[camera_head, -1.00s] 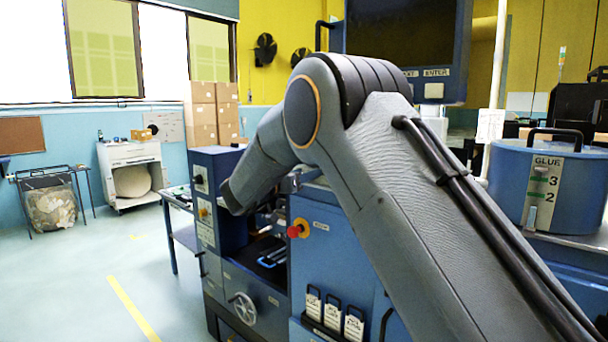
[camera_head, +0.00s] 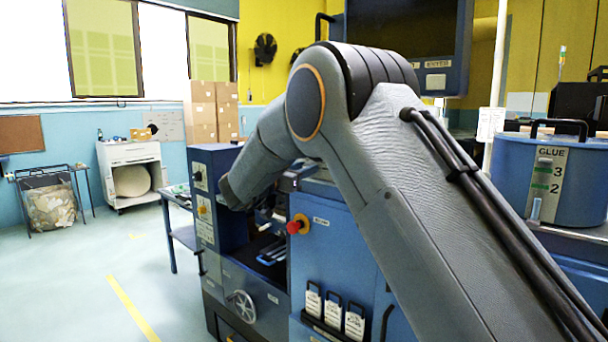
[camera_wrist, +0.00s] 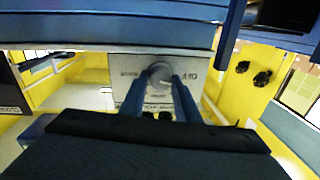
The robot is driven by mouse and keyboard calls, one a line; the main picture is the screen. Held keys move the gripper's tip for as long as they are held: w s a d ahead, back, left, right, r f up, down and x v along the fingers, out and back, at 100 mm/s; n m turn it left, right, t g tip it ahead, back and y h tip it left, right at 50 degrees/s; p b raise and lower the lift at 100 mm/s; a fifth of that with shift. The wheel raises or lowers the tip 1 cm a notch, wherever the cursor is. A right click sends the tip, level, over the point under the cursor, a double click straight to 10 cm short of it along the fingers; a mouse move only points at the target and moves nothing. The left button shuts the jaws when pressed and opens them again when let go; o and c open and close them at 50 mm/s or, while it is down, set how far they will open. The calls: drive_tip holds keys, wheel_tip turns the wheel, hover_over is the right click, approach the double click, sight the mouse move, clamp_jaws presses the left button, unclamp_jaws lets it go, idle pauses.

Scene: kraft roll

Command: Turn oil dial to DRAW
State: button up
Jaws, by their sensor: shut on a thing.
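The oil dial (camera_wrist: 160,73) is a round grey knob on a pale metal plate (camera_wrist: 124,66) in the wrist view. The plate carries small dark markings; most are too blurred to read, so I cannot tell which mark the dial points at. My gripper (camera_wrist: 159,86) has its two blue fingers on either side of the knob, shut on it. In the head view my gripper is hidden behind my arm and the blue machine (camera_head: 335,235).
A red stop button (camera_head: 294,227) sticks out of the machine front, below my forearm. A handwheel (camera_head: 243,307) sits lower down. A blue glue pot (camera_head: 495,178) stands at the right. Open floor (camera_head: 75,275) lies to the left.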

drive_tip(key=m+b, duration=0.3)
drive_tip(key=shift+f+m, duration=0.15)
drive_tip(key=shift+m, duration=0.25)
drive_tip(key=m+b, duration=0.3)
drive_tip(key=shift+f+m+h+b, duration=0.1)
drive_tip(key=shift+m+h+b, duration=0.25)
drive_tip(key=shift+m+h, duration=0.05)
drive_tip(key=m+b, duration=0.8)
drive_tip(key=shift+h, duration=0.4)
drive_tip(key=shift+m, duration=0.3)
drive_tip(key=o, duration=1)
drive_tip(key=shift+o, duration=0.2)
drive_tip(key=shift+f, duration=0.1)
